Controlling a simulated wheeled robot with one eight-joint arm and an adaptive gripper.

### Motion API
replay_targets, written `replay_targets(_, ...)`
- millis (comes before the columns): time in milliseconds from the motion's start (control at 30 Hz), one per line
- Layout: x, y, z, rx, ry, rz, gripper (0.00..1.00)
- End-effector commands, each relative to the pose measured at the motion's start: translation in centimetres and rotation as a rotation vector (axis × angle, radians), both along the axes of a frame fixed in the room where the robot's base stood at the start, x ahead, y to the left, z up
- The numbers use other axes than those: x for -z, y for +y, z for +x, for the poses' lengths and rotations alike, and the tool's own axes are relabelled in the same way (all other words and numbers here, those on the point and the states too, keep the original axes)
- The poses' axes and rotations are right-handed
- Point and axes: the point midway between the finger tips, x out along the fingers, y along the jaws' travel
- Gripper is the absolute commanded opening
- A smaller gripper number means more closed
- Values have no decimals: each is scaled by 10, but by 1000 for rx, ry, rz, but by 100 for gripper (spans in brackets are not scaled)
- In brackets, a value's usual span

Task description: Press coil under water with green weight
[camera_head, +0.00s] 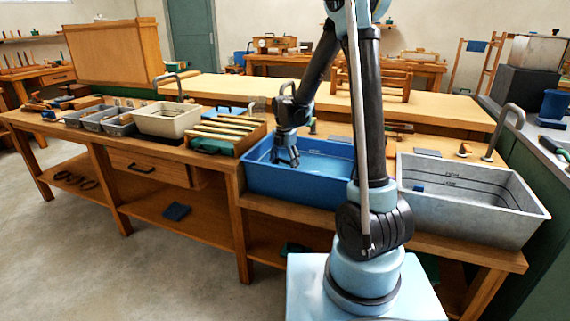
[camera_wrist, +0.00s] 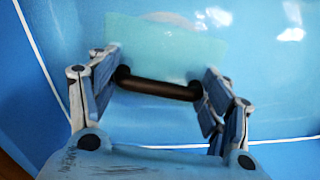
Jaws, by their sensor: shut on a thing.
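My gripper (camera_head: 287,158) reaches down into the blue tub (camera_head: 262,180) on the bench. In the wrist view its two fingers are shut on the dark handle of the green weight (camera_wrist: 165,42), one finger at each end of the handle. The weight shows as a flat, pale green plate just beyond the fingers, with blue all around it. A pale curved patch (camera_wrist: 170,17) shows by the plate's far edge; I cannot tell whether it is the coil or a reflection. The head view does not show the weight or a coil clearly. My arm hides part of the tub.
A grey metal trough (camera_head: 470,215) with level lines stands right of the tub, with a small blue thing (camera_head: 418,188) inside. A slatted wooden rack (camera_head: 228,130) stands left of the tub. A cream basin (camera_head: 167,120) and grey trays (camera_head: 100,120) stand farther left.

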Motion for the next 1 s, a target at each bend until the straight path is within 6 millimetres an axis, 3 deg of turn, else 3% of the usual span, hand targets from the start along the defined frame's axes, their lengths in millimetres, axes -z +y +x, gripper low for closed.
replay_targets(667, 23, 0, 0, 0, 0, 0, 28)
replay_targets(967, 23, 0, 0, 0, 0, 0, 28)
replay_targets(1000, 23, 0, 0, 0, 0, 0, 74)
